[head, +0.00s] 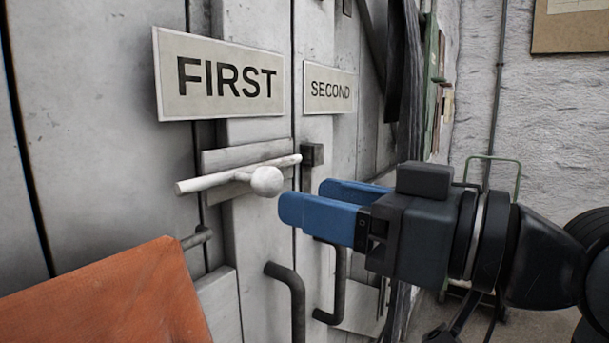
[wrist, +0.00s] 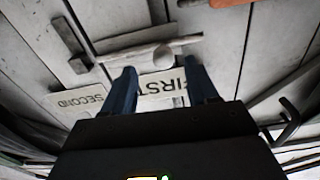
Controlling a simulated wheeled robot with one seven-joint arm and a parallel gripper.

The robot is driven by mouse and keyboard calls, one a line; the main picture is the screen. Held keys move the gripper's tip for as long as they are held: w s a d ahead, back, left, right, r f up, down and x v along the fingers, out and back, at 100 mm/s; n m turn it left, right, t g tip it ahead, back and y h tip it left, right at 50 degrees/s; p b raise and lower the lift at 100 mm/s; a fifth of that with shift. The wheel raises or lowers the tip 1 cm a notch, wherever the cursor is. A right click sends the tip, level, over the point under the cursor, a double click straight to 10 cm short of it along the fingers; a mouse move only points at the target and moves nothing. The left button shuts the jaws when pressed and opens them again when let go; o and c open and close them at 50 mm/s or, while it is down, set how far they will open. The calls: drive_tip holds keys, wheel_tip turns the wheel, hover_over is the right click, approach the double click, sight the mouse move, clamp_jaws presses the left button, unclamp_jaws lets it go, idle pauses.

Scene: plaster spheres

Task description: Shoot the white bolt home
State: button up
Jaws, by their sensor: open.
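The white bolt (head: 215,180) is a pale rod with a round knob (head: 266,181), lying across a backplate on the door under the FIRST sign (head: 220,76). Its right end is close to a small dark block (head: 312,154); I cannot tell whether it enters it. My gripper (head: 309,197) is open and empty, to the right of the knob and apart from it. In the wrist view, the bolt (wrist: 130,45) and knob (wrist: 164,55) show just beyond the tips of my open gripper (wrist: 160,70), the knob lined up between the two fingers.
A SECOND sign (head: 330,88) hangs to the right of the first. Dark curved handles (head: 292,300) stick out below the bolt. An orange panel (head: 105,300) fills the lower left. A green-framed cart (head: 495,160) stands at the back right by the wall.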

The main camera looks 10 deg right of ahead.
sight(277, 180)
drive_tip(key=shift+n, duration=0.4)
drive_tip(key=shift+r+p+x, duration=0.2)
drive_tip(key=shift+p+x, duration=0.05)
drive_tip(key=shift+x, duration=0.95)
drive_tip(key=shift+r+p+x, duration=0.2)
drive_tip(key=shift+p+x, duration=0.1)
drive_tip(key=shift+x, duration=0.9)
drive_tip(key=shift+r+p+x, duration=0.2)
drive_tip(key=shift+p+x, duration=0.05)
drive_tip(key=shift+x, duration=0.95)
drive_tip(key=shift+s+a, duration=0.1)
drive_tip(key=shift+c, duration=0.4)
clamp_jaws()
